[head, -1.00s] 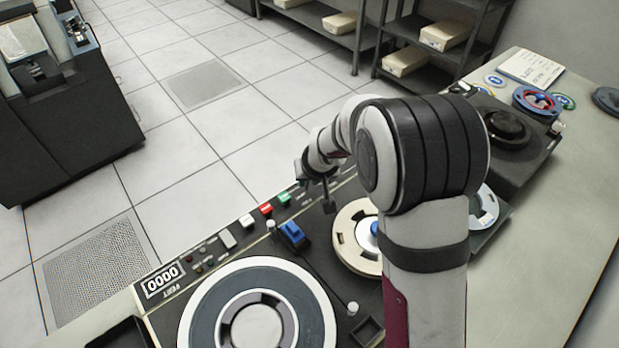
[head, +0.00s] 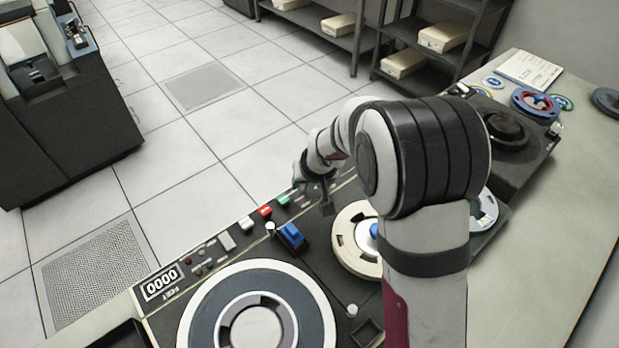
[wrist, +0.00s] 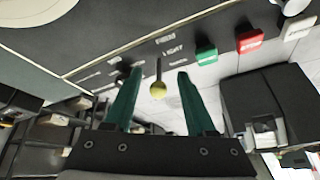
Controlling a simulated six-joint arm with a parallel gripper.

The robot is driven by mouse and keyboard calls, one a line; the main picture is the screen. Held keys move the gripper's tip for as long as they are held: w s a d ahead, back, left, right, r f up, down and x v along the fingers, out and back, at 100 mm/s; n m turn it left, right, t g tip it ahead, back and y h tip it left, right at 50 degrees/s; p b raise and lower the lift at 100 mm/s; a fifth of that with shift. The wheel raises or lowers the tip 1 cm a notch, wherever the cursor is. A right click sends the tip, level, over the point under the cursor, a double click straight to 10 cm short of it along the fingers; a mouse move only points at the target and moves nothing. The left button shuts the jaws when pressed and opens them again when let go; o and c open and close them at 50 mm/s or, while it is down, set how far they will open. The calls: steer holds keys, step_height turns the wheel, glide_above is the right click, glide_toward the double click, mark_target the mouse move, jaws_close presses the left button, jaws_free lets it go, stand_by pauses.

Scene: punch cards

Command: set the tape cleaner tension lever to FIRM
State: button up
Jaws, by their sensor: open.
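The tension lever (wrist: 158,72) shows in the wrist view as a thin dark stem with a yellow ball knob (wrist: 158,91). It stands out from a dark panel with small white lettering, FIRM and LIGHT, just above and to the right of its base. Which mark it is set to, I cannot tell. My gripper (wrist: 160,74) is open, with one green finger on each side of the lever and a gap visible on both sides.
A green button (wrist: 207,56), a red button (wrist: 249,41) and a white button (wrist: 299,28) sit right of the lever. In the head view, a large tape reel (head: 205,315), a cream reel (head: 345,250) and a blue switch (head: 292,235) are on the deck.

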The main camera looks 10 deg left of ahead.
steer(key=v, duration=1.5)
steer(key=shift+r, duration=0.25)
steer(key=shift+s, duration=0.1)
steer(key=shift+h, duration=0.7)
steer(key=x, duration=0.5)
steer(key=a+x, duration=0.1)
steer(key=x, duration=0.4)
steer(key=w+a+x, duration=0.1)
steer(key=x, duration=0.5)
steer(key=shift+r, duration=0.25)
jaws_close()
steer(key=shift+s, duration=0.1)
